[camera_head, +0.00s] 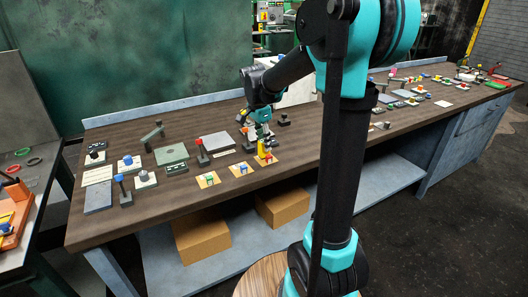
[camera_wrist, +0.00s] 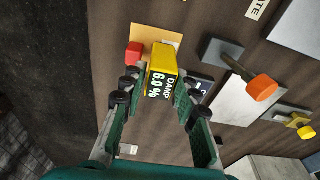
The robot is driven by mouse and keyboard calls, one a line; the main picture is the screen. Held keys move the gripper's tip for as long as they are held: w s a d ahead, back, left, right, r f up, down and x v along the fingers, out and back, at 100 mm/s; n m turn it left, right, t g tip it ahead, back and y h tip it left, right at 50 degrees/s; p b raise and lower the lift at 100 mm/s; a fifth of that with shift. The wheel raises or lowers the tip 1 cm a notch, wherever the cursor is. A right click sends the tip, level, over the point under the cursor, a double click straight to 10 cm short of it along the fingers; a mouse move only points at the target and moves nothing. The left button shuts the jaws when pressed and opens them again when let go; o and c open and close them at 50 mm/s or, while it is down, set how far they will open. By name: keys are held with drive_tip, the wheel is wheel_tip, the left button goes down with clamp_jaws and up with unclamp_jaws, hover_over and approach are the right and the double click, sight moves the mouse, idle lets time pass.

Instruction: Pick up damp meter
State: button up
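The damp meter (camera_wrist: 166,60) is a yellow block with a dark display reading "DAMP 6.0 %". In the wrist view it lies between the fingertips of my gripper (camera_wrist: 160,88), with one green finger close on each side. I cannot tell whether both fingers press on it. In the head view the yellow meter (camera_head: 262,148) shows directly under my gripper (camera_head: 262,133), near the front edge of the bench, at a yellow card. Whether its base rests on the bench is hidden.
A red block (camera_wrist: 134,53) sits beside the meter on the card (camera_wrist: 150,33). An orange-knobbed lever (camera_wrist: 262,88) and grey plate stand to the right. Two cards with small parts (camera_head: 208,180) lie left along the bench (camera_head: 180,220). Boxes (camera_head: 200,236) are below.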

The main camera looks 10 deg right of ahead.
clamp_jaws()
